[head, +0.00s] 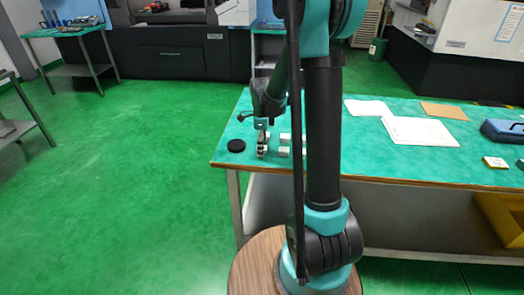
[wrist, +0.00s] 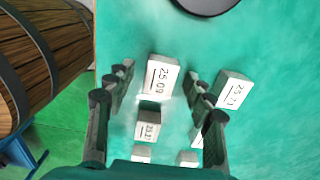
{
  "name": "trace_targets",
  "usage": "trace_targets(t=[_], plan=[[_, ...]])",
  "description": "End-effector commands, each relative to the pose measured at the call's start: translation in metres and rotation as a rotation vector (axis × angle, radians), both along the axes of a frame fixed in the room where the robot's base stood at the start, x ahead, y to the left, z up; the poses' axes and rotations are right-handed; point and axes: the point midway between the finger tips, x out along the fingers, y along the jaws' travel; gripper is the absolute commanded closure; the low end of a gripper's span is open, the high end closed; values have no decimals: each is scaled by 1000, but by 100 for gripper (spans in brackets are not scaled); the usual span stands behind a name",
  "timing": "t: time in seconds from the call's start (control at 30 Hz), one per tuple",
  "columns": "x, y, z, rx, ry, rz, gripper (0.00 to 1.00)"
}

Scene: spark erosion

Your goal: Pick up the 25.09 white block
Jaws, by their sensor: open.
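The white block marked 25.09 (wrist: 162,74) lies on the green tabletop in the wrist view, label facing up. My gripper (wrist: 159,76) is open, with one finger on each side of this block in the picture. I see space between each finger and the block, and cannot tell the height of the fingertips above the table. In the head view my gripper (head: 262,146) hangs over the near left part of the table, beside small white blocks. I cannot tell there which one is 25.09.
A block marked 25.71 (wrist: 236,90) lies just right of the right finger. Another labelled block (wrist: 148,127) lies below 25.09, with more partly hidden blocks nearby. A black disc (head: 236,146) lies left of my gripper. Papers (head: 420,131) lie farther right on the table.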

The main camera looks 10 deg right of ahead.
Motion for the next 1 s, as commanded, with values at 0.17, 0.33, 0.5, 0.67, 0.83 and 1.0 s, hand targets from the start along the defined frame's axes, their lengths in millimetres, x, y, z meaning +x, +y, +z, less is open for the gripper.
trace_targets(t=[0.17, 0.33, 0.5, 0.67, 0.83, 1.0], plan=[[0, 0, 0, 0, 0, 0, 49], [0, 0, 0, 0, 0, 0, 70], [0, 0, 0, 0, 0, 0, 91], [0, 0, 1, 0, 0, 0, 100], [0, 0, 1, 0, 0, 0, 100], [0, 0, 5, 0, 0, 0, 100]])
